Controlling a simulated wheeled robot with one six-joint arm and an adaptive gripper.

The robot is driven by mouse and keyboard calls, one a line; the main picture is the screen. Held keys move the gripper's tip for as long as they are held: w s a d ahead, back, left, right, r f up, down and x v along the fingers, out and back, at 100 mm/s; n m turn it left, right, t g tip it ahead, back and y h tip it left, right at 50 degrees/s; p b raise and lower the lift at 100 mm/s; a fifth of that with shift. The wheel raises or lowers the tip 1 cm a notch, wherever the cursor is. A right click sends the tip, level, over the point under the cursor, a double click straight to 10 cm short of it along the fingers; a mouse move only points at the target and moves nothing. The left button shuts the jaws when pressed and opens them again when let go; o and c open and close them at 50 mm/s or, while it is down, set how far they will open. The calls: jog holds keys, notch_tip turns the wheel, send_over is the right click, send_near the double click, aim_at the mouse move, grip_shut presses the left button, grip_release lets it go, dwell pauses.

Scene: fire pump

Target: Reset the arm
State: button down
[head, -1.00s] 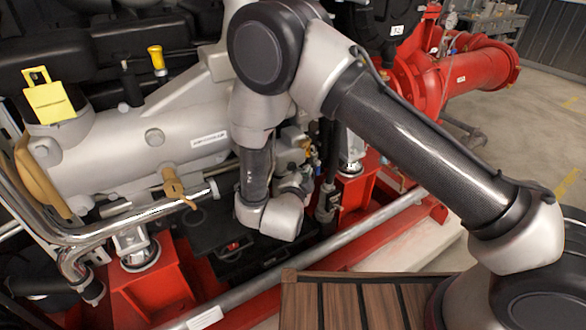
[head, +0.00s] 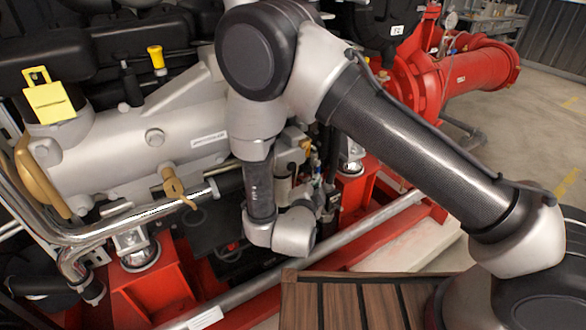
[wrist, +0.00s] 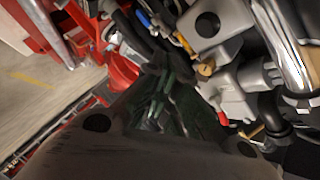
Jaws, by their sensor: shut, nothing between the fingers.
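My arm reaches from the lower right of the head view, bends at a large elbow joint high in the middle, and hangs down to my wrist (head: 280,231) in front of the pump engine. My gripper (wrist: 163,105) shows in the wrist view as dark fingers close together, blurred against the dark machinery. It is shut and empty. In the head view I cannot make out the fingers.
The grey engine block (head: 110,155) with a yellow tag (head: 49,101) fills the left. A silver rail (head: 340,240) and red base frame (head: 165,290) lie below my wrist. A red pipe (head: 470,78) stands at the right. A slatted wooden top (head: 345,305) is in front.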

dwell(0.5)
jog(key=s+a+f+n+g+y, duration=0.3)
jog(key=s+a+f+n+g, duration=0.2)
jog(key=s+f+n+g, duration=0.55)
jog(key=s+d+r+n+g+y, duration=0.1)
jog(key=s+d+r+n+g, duration=0.15)
jog(key=r, duration=0.45)
jog(key=s+d+r+n+g+y, duration=0.1)
jog(key=d+r+n+g, duration=0.25)
jog(key=r, duration=0.35)
jog(key=s+d+r+m+t+h, duration=0.1)
jog(key=s+d+r, duration=0.3)
jog(key=d+r, duration=1)
jog(key=s+d+r+m+t+h, duration=0.1)
jog(key=s+d+r+t, duration=0.3)
jog(key=d+r, duration=1)
jog(key=d+m, duration=0.1)
jog(key=d, duration=0.3)
jog(key=shift+d+t, duration=0.2)
jog(key=shift+t, duration=0.15)
